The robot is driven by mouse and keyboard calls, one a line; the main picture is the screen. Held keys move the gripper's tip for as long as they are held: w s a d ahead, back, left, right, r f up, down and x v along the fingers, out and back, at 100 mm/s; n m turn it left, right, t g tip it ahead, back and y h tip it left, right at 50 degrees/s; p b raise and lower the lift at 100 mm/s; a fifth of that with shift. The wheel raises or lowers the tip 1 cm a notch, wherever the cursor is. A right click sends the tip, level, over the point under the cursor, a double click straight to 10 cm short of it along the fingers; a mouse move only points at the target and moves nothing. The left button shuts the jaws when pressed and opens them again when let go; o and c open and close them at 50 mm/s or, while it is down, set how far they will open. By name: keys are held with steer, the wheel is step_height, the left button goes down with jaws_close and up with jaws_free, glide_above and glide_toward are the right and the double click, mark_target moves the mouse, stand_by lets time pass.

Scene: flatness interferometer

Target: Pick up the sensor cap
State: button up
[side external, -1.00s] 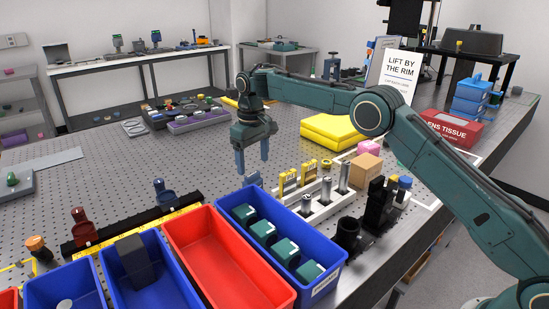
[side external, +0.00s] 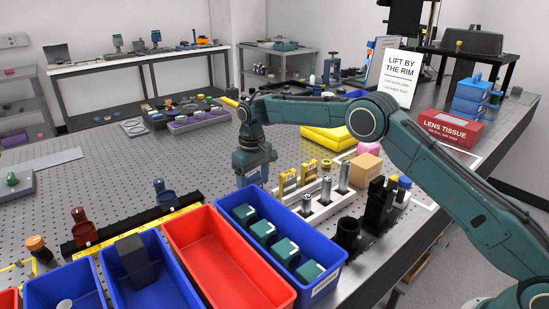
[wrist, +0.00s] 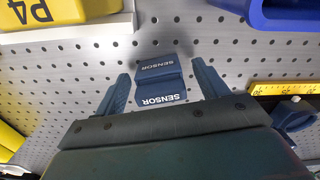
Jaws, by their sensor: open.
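The sensor cap (wrist: 160,92) is a small blue block with white SENSOR lettering on two faces, resting on the perforated table top in the wrist view. My gripper (wrist: 162,77) is open, with one blue finger on each side of the cap. A strip of grey table shows between the cap and each finger, so neither finger appears to touch it. In the side external view my gripper (side external: 251,179) points down, low over the table behind the blue bin, and largely hides the cap.
The blue bin (side external: 326,281) of green-topped blocks and the empty red bin (side external: 218,262) stand in front of my gripper. A white rack (side external: 324,209) with yellow plates and metal posts is close on the right. Open table lies to the left.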

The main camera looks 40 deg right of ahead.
mark_target(254, 175)
steer(key=shift+f, duration=0.35)
steer(key=c, duration=1.2)
steer(key=shift+r, duration=0.1)
steer(key=shift+r, duration=4.95)
